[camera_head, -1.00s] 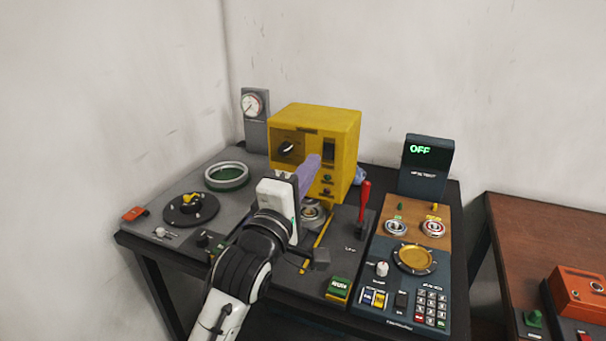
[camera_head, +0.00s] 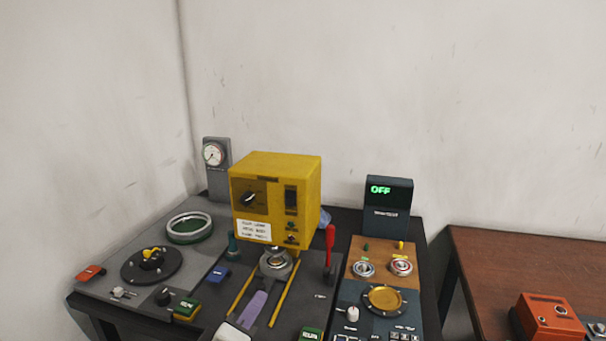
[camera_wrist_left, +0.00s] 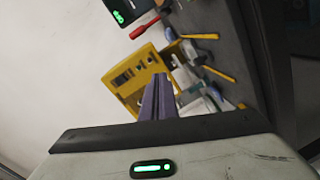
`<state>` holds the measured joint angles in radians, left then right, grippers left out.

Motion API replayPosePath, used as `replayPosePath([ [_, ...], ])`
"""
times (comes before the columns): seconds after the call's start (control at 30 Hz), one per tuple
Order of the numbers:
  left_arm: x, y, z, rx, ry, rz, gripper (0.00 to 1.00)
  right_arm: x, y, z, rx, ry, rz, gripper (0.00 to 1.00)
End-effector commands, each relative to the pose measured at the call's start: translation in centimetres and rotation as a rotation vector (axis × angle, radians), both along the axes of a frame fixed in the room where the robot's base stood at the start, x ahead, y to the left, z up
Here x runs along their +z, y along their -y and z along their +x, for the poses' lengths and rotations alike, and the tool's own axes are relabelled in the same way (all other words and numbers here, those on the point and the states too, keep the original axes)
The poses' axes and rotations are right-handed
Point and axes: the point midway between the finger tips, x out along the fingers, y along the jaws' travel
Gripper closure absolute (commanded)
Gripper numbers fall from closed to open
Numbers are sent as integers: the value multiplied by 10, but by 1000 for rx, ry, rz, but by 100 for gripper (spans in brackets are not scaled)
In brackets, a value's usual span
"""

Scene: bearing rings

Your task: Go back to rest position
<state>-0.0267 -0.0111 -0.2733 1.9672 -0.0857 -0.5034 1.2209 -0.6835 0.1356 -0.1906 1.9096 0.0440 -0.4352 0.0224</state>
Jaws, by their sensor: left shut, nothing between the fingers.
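My left gripper (camera_head: 254,307) is at the bottom edge of the head view, with its purple fingers together and nothing between them. Its white body is mostly cut off. In the left wrist view its purple fingers (camera_wrist_left: 157,98) show shut side by side. The fingers are in front of the yellow box machine (camera_head: 275,197), apart from it and over the grey panel between two yellow rails. The yellow machine also shows tilted in the wrist view (camera_wrist_left: 134,76). My right gripper is not in view.
A red lever (camera_head: 330,245) stands to the right of the gripper. A large ring (camera_head: 189,228) and a black turntable (camera_head: 151,266) are at left. A brown table (camera_head: 520,268) stands at right.

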Motion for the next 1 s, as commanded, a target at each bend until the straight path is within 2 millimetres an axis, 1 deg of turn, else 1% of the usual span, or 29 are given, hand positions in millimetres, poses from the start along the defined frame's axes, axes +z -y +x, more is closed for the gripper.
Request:
replayPosePath([
  [0.03,-41,-6,-19,-15,-52,104,100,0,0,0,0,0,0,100],
  [0.07,-61,-10,-29,-28,-75,170,100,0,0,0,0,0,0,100],
  [0.1,-87,-15,-45,-48,-104,257,100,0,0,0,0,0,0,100],
  [0.17,-125,-22,-71,-88,-150,385,100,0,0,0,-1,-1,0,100],
  [0.2,-149,-27,-89,-120,-178,469,100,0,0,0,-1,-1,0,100],
  [0.27,-182,-34,-120,-175,-220,592,100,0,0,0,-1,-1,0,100],
  [0.3,-203,-39,-140,-216,-244,669,100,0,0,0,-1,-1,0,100],
  [0.37,-229,-46,-171,-279,-275,776,100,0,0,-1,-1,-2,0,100],
  [0.4,-244,-50,-190,-320,-293,837,100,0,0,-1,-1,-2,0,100],
  [0.5,-271,-58,-231,-414,-324,960,100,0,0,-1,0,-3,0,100],
  [0.6,-286,-64,-257,-479,-337,1039,100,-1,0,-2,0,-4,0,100],
  [0.63,-289,-65,-262,-491,-340,1053,100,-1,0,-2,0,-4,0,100],
  [0.73,-293,-67,-270,-514,-341,1080,100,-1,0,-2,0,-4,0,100],
  [1.0,-293,-67,-270,-517,-340,1083,100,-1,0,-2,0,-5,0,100],
])
